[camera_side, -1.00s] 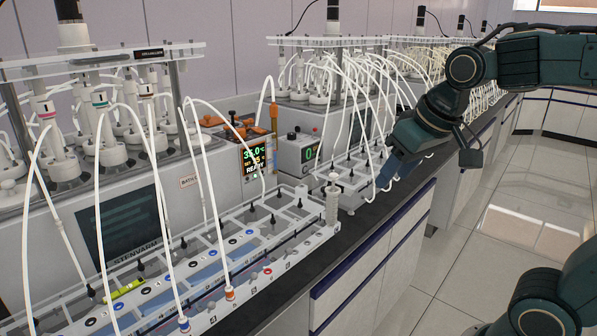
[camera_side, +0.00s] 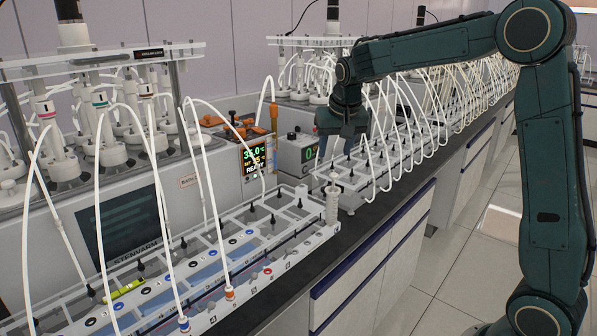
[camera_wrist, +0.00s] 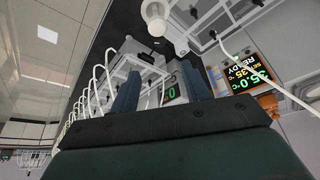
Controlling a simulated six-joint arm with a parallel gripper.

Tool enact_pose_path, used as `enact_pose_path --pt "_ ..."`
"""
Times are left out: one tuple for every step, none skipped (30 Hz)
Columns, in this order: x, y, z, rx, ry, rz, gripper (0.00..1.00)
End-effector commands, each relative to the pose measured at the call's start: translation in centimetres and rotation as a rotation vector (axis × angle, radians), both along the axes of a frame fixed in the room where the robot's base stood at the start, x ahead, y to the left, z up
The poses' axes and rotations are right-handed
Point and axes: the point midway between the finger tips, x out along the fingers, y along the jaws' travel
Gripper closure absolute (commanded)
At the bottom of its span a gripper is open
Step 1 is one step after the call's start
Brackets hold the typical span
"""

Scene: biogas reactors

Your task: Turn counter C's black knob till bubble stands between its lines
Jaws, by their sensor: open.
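My gripper (camera_side: 341,122) hangs at the end of the arm over the near end of the second white tube-fed counter (camera_side: 350,197), in front of the small grey box (camera_side: 297,155). In the wrist view the two dark blue fingers of my gripper (camera_wrist: 160,82) stand apart with nothing held between them. The white frame of that second counter (camera_wrist: 122,62) shows beyond them. The nearer counter (camera_side: 325,232) lies at front left, with a white ribbed post (camera_side: 332,205) at its right end. I cannot read a letter C, and no bubble or its lines can be made out.
A heater display (camera_side: 255,160) reads 35.0 and READY; it also shows in the wrist view (camera_wrist: 248,77). White hoses (camera_side: 380,150) arch close around my gripper. A yellow-green pen-like object (camera_side: 122,291) lies on the nearer counter. The dark bench edge (camera_side: 380,215) is clear.

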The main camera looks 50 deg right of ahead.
Motion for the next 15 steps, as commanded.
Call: enact_pose_path --pt "0.34 -0.27 -0.29 0.000 0.003 -0.008 0.53" --pt "0.47 -0.36 -0.34 0.000 0.002 -0.012 0.53" --pt "0.61 -0.46 -0.40 0.000 0.001 -0.016 0.53" --pt "0.66 -0.50 -0.43 0.000 0.002 -0.018 0.53" --pt "0.70 -0.53 -0.47 0.000 0.001 -0.019 0.53" --pt "0.71 -0.54 -0.48 -0.001 0.002 -0.019 0.53" --pt "0.71 -0.54 -0.48 -0.001 0.002 -0.019 0.53" --pt "0.71 -0.53 -0.49 -0.001 0.002 -0.019 0.53" --pt "0.71 -0.54 -0.51 -0.001 0.002 -0.019 0.53" --pt "0.71 -0.54 -0.54 -0.001 0.002 -0.019 0.53" --pt "0.72 -0.55 -0.59 -0.001 0.002 -0.019 0.53" --pt "0.75 -0.58 -0.68 -0.001 0.003 -0.018 0.53" --pt "0.77 -0.60 -0.79 -0.001 0.003 -0.018 0.53" --pt "0.81 -0.63 -0.91 -0.001 0.003 -0.018 0.53" --pt "0.88 -0.67 -1.10 -0.001 0.003 -0.018 0.53"
